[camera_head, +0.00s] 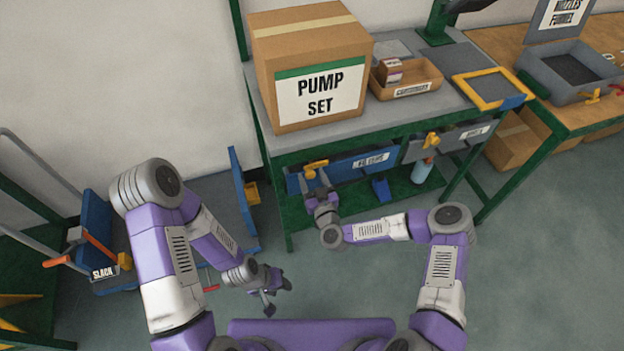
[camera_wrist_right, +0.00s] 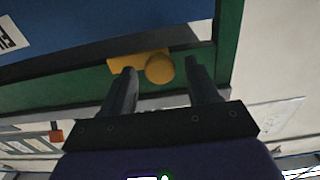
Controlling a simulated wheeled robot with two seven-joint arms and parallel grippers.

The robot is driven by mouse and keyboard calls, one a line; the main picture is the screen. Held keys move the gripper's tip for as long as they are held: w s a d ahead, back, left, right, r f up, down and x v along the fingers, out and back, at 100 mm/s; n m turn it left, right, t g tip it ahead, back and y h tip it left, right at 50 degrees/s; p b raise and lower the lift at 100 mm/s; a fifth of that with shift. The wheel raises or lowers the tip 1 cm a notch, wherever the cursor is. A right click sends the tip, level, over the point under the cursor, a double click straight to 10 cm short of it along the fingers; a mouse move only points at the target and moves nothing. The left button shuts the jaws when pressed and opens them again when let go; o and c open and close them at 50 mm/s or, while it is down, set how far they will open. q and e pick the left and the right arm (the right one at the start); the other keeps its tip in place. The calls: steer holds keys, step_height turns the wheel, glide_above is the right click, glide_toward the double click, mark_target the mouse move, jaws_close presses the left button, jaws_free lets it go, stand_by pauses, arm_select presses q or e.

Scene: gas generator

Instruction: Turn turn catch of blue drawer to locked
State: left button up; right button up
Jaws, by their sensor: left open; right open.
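The blue drawer (camera_head: 350,172) with a white label is under the front of the grey-topped bench. Its yellow turn catch (camera_head: 316,165) is at the drawer's left end. My right gripper (camera_head: 318,186) is just in front of the catch. In the right wrist view the catch (camera_wrist_right: 135,63) shows as a yellow bar with a round knob (camera_wrist_right: 159,69), below the blue drawer face (camera_wrist_right: 100,25). The open right fingers (camera_wrist_right: 160,78) are on either side of the knob; I cannot tell whether they touch it. My left gripper (camera_head: 270,288) is open and empty, low above the floor.
A grey drawer (camera_head: 470,137) with its own yellow catch (camera_head: 432,140) is to the right. A PUMP SET box (camera_head: 310,60) and a wooden tray (camera_head: 410,80) stand on the bench. A blue cart (camera_head: 215,200) is at the left. The front floor is clear.

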steer(key=shift+w+a, duration=0.1)
steer(key=shift+w, duration=0.15)
jaws_close()
